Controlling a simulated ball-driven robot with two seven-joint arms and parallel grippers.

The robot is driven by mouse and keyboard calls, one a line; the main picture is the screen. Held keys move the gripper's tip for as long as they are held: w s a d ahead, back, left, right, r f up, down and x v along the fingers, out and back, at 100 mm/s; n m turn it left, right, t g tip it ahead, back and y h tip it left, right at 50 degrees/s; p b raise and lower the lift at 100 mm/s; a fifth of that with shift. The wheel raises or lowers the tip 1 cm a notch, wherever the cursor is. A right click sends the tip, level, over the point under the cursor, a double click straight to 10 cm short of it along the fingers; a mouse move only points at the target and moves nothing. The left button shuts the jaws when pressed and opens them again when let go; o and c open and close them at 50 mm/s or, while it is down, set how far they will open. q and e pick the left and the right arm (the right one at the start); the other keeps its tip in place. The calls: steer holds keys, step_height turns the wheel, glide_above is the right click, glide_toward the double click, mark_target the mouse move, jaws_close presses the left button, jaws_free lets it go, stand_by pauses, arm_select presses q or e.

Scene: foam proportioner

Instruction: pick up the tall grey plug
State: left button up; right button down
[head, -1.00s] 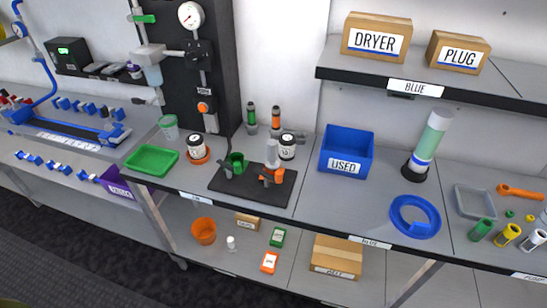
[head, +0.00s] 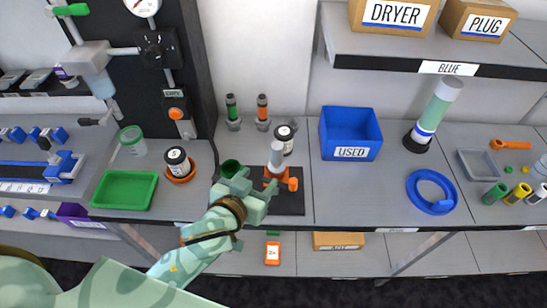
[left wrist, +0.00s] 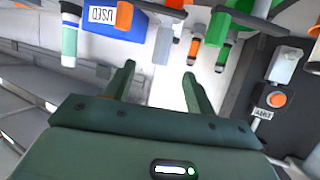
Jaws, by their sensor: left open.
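A tall grey plug (head: 276,155) stands upright in an orange holder (head: 282,182) on the black plate (head: 290,206). A grey upright piece, seemingly the same plug, shows in the inverted left wrist view (left wrist: 163,44), beyond the fingers. My left gripper (head: 254,188) is open and empty, over the plate's front left part, just left of and nearer than the orange holder. Its two fingers show apart in the left wrist view (left wrist: 160,78). It hides part of the plate and the green holder (head: 231,169). My right gripper is out of view.
The blue USED box (head: 350,134) is to the right, the green tray (head: 125,190) to the left. Bench between plate and blue ring (head: 432,191) is clear.

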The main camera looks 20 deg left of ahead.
mark_target(276, 158)
arm_select(q)
steer(key=b+x, duration=0.1)
steer(key=x, duration=0.8)
steer(key=shift+w+f+b, duration=0.1)
steer(key=shift+f+b, duration=0.05)
steer(key=shift+b, duration=0.25)
steer(key=shift+w+f, duration=0.1)
steer(key=shift+w, duration=0.45)
steer(key=x, duration=0.1)
steer(key=b+x, duration=0.1)
steer(key=x, duration=0.3)
steer(key=shift+w+a+r, duration=0.15)
steer(key=shift+a+r, duration=0.1)
steer(key=shift+r, duration=0.1)
steer(key=shift+r, duration=0.1)
steer(key=c, duration=1)
steer(key=shift+c, duration=0.6)
